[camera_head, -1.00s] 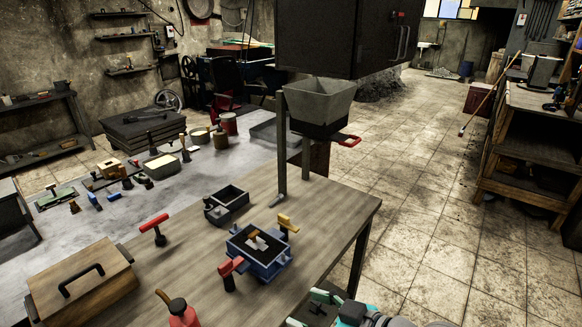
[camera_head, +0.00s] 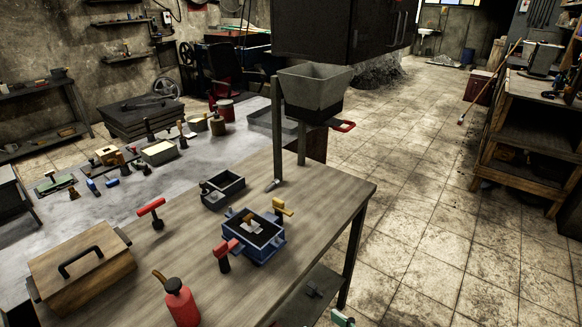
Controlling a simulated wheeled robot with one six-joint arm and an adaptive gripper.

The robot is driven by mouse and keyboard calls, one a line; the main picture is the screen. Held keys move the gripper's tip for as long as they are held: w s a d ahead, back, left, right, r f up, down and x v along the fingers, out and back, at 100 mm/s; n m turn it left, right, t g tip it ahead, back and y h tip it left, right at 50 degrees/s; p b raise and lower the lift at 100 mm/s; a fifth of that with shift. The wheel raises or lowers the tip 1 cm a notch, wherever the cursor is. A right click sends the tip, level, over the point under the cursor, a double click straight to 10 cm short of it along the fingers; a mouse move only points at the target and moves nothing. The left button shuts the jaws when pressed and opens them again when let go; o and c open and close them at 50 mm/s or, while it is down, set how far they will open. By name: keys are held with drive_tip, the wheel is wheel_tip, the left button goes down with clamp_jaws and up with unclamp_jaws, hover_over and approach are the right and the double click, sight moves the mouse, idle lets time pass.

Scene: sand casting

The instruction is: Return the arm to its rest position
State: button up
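Only a small green-tipped part of my gripper (camera_head: 342,319) shows at the bottom edge, right of the wooden table (camera_head: 335,207). The rest of my gripper and arm is out of the picture, so its opening cannot be judged. No object is seen in the visible part. It appears apart from the table and from the things on it.
The table carries a blue moulding box (camera_head: 267,254), a dark open box (camera_head: 223,196), a red bottle (camera_head: 181,304), a red-handled tool (camera_head: 152,212) and a lidded wooden box (camera_head: 75,280). A hopper (camera_head: 315,92) stands behind. The tiled floor (camera_head: 440,240) at right is clear.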

drive_tip(key=s+d+f+m+t+h, duration=0.1)
drive_tip(key=s+d+f+m+h, duration=0.3)
drive_tip(key=s, duration=0.3)
drive_tip(key=s+d+f+m+t+h, duration=0.1)
drive_tip(key=s+d+f+h, duration=0.1)
drive_tip(key=s+d+f, duration=0.3)
drive_tip(key=s+d+r+t+h, duration=0.1)
drive_tip(key=s, duration=0.8)
drive_tip(key=s+d+r+h, duration=0.1)
drive_tip(key=s+r, duration=0.1)
drive_tip(key=s, duration=0.8)
drive_tip(key=shift+d+r+m+t, duration=0.3)
drive_tip(key=shift+t, duration=0.1)
